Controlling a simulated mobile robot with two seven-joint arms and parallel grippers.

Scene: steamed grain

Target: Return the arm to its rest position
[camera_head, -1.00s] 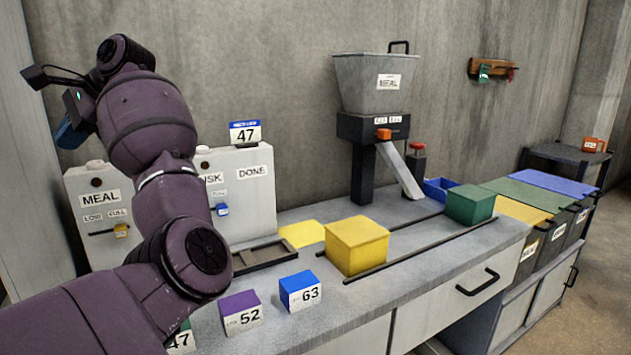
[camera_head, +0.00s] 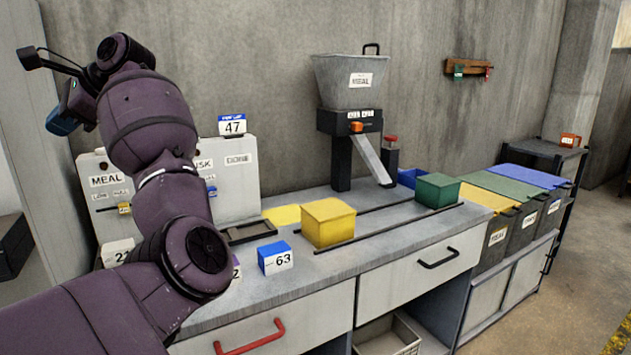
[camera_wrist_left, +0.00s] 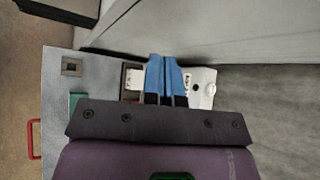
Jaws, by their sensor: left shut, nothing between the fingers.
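My left arm comes in from the left in the head view, folded upright in front of the white MEAL panel (camera_head: 108,181). Its left gripper (camera_head: 62,122) is raised at the far left, with blue fingers, well above the counter and away from its objects. In the left wrist view the two blue fingers of the left gripper (camera_wrist_left: 164,78) are together with nothing between them. Below them are the counter (camera_wrist_left: 60,105) and a white panel (camera_wrist_left: 203,85). My right gripper does not show.
On the counter stand a yellow box (camera_head: 328,223), a blue block marked 63 (camera_head: 274,258) and a green box (camera_head: 437,189). A MEAL hopper (camera_head: 352,82) stands behind. Lidded bins (camera_head: 500,240) are at the right. A drawer with a red handle (camera_head: 250,338) is in front.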

